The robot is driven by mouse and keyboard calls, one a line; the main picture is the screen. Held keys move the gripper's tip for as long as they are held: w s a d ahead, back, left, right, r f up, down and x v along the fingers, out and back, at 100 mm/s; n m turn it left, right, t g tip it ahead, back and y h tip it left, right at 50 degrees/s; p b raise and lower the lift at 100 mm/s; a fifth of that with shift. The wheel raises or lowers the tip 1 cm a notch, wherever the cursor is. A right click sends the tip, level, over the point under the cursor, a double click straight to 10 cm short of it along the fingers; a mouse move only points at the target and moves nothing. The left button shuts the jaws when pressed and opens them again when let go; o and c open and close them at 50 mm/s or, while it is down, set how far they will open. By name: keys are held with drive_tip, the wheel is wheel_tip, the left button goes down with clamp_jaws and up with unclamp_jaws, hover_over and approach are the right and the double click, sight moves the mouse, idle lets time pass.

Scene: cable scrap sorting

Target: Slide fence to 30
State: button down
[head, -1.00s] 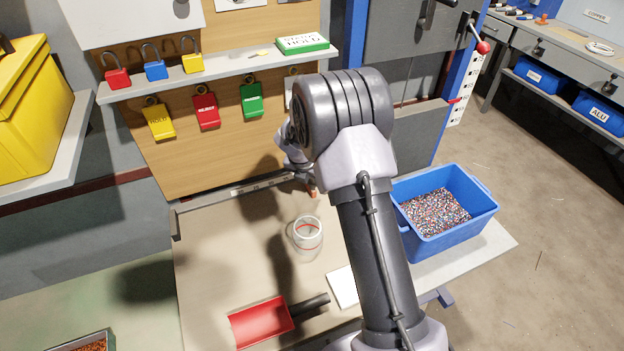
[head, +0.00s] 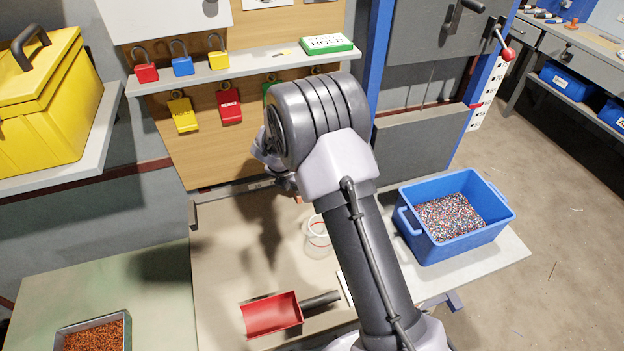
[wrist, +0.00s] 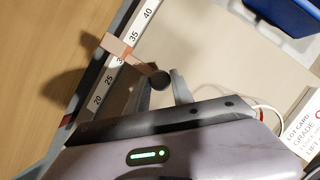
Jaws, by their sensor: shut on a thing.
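The fence (wrist: 116,46) is a copper-coloured piece lying across a white number scale (wrist: 109,81) in the wrist view. It sits between the 30 and the 35, partly covering the 30. A round dark knob (wrist: 160,80) is at its near end. My gripper (wrist: 159,82) is shut on this knob, one finger on each side. In the head view my arm hides most of the gripper; a small orange bit of the fence (head: 297,199) shows by the back rail.
A blue bin of granules (head: 408,222) is at right. A lot card (wrist: 300,130) lies near my gripper.

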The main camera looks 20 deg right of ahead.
drive_tip(key=shift+a, duration=0.1)
drive_tip(key=c, duration=1.1)
unclamp_jaws()
drive_tip(key=p+v, duration=0.7)
drive_tip(key=v, duration=1)
drive_tip(key=shift+r, duration=0.2)
